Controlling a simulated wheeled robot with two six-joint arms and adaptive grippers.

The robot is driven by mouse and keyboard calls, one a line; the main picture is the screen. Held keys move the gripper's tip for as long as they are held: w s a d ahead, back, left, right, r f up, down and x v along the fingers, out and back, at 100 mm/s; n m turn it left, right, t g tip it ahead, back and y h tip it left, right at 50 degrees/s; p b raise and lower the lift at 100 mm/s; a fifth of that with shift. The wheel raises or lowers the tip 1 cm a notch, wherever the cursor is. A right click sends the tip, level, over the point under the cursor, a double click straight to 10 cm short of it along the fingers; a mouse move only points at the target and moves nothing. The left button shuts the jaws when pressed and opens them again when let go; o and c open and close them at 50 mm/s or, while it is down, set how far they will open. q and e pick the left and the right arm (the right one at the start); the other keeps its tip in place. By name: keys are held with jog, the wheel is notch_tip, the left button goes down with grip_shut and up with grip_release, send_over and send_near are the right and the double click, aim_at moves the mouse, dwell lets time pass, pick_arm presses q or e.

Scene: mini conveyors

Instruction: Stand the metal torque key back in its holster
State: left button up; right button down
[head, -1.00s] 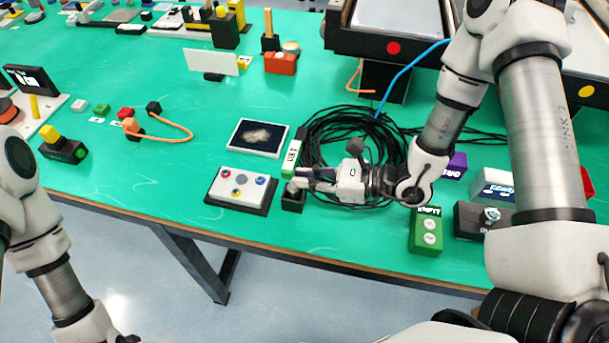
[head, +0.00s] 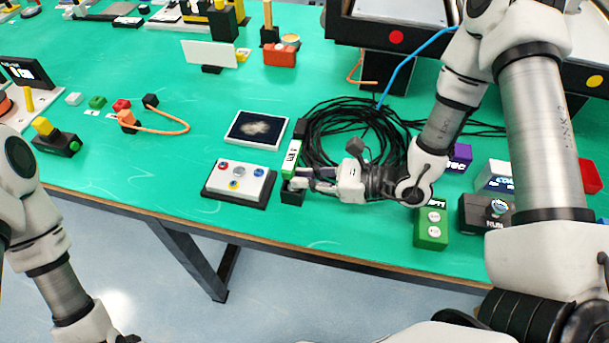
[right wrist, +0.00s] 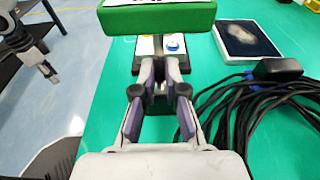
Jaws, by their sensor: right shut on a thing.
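My right gripper (head: 296,184) is low over the near part of the table, its fingers pointing left. In the right wrist view its fingertips (right wrist: 159,84) are close together on a thin greyish piece, which seems to be the metal torque key (right wrist: 159,88); most of it is hidden between the fingers. A small black block (head: 292,197), seemingly the holster, is directly at the fingertips. I cannot tell whether the key is inside it. A green block with a white label (head: 291,160) adjoins it. My left gripper (right wrist: 48,72) shows small in the right wrist view, its jaws unclear.
A white button panel (head: 239,182) is just left of the fingertips, with a dark picture tile (head: 257,128) behind. Coiled black cable (head: 340,128) lies behind my right gripper. A green box (head: 431,229) stands right, near the table's front edge.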

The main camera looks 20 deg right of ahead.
jog(key=c, duration=1.2)
grip_release()
jog(key=shift+o, duration=0.2)
jog(key=shift+d, duration=0.1)
jog(key=v, duration=0.6)
jog(key=shift+s+d+r, duration=0.1)
jog(key=shift+d+r, duration=0.05)
jog(key=shift+d, duration=0.05)
jog(key=shift+s+d, duration=0.3)
jog(key=shift+s, duration=0.05)
